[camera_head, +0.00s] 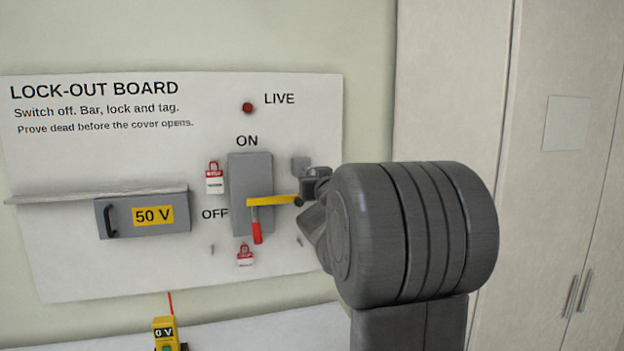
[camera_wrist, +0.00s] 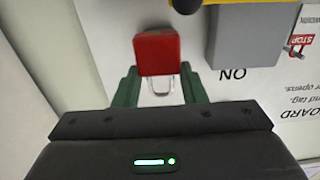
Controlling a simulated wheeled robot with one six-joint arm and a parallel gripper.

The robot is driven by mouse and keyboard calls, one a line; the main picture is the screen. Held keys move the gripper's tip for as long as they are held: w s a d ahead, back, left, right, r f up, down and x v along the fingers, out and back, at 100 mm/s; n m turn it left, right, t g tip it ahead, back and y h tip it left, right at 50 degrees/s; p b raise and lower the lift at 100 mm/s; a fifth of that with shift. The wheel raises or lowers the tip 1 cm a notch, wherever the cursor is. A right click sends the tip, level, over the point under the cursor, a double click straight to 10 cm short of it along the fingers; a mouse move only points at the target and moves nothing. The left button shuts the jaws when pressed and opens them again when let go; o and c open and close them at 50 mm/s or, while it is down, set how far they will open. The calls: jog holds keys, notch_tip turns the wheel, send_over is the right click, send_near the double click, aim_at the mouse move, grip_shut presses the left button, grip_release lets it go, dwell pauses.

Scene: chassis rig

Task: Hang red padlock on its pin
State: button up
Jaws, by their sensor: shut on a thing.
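The red padlock (camera_wrist: 158,53) is between the two green fingers of my gripper (camera_wrist: 160,88) in the wrist view. Its pale shackle points back toward the palm. My gripper is shut on it, in front of the white board. In the head view the padlock is hidden behind my arm. Two small pins show on the lower board, a left pin (camera_head: 212,249) and a right pin (camera_head: 299,241). I cannot tell which is the padlock's own pin.
The grey switch box (camera_head: 238,172) carries a yellow bar (camera_head: 268,200) with a dark knob, close to my gripper, and a red handle (camera_head: 256,232) pointing down. An upper tag (camera_head: 214,184) and a lower tag (camera_head: 245,259) hang nearby. A 50 V cover (camera_head: 124,219) is left.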

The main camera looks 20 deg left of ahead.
jog(key=shift+v, duration=1.6)
jog(key=shift+d, duration=0.1)
jog(key=shift+f, duration=0.1)
